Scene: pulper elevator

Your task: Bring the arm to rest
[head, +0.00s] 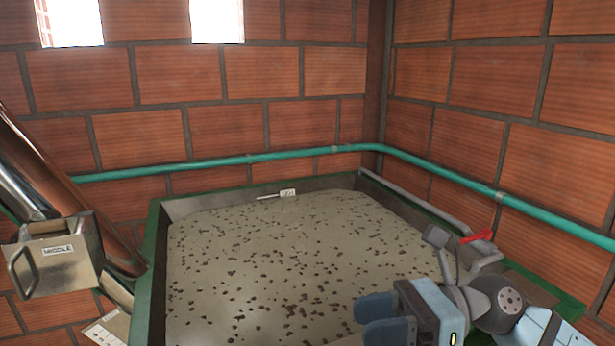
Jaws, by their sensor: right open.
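My right arm comes in from the lower right, with its blue and grey right gripper (372,318) over the front right part of a green-edged tank (157,255). The blue fingers point left, are apart and hold nothing that I can see. The tank holds greyish liquid or pulp (260,255) with many dark specks. I cannot tell how far the fingers are above it. My left gripper does not show.
A metal box labelled MIDDLE (58,262) with a handle hangs by a slanted shiny pipe (50,185) at left. A red-handled valve (477,237) sits by the tank's right edge. A teal pipe (250,158) runs along the brick walls.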

